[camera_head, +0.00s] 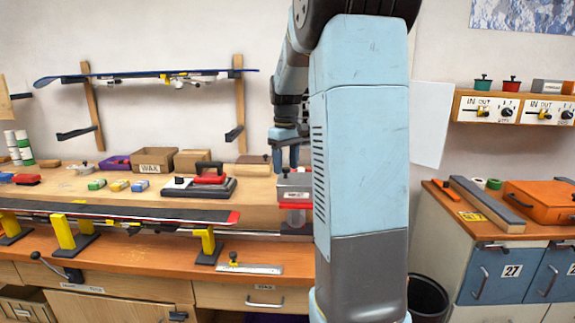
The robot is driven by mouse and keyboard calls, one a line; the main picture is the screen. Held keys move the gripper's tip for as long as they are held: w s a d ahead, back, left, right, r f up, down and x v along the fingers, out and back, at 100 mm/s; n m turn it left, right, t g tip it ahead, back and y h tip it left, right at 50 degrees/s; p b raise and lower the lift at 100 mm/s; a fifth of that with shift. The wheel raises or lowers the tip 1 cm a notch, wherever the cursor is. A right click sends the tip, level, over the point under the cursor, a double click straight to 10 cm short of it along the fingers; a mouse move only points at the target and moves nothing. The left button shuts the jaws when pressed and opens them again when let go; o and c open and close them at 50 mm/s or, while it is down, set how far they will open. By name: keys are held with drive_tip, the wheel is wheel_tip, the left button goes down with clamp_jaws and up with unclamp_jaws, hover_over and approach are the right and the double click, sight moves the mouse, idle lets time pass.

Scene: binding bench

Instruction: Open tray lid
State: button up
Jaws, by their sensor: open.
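A grey metal box (293,184) with a small red-marked label on its front sits at the right end of the wooden bench. It looks like the tray with its lid shut, and a small dark knob seems to stand on top. My gripper (286,158) points down just above the box, with its fingers apart and nothing seen between them. I cannot tell whether the fingertips touch the knob. My blue arm hides the right part of the box and the bench behind it.
A red-handled iron (209,174) stands on the bench left of the box, near a cardboard WAX box (153,160). A ski (115,212) lies on yellow clamps along the front. An orange case (541,203) lies on the right cabinet. A black bin (428,299) stands below.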

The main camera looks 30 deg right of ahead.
drive_tip(key=shift+f, duration=0.35)
drive_tip(key=shift+c, duration=0.2)
clamp_jaws()
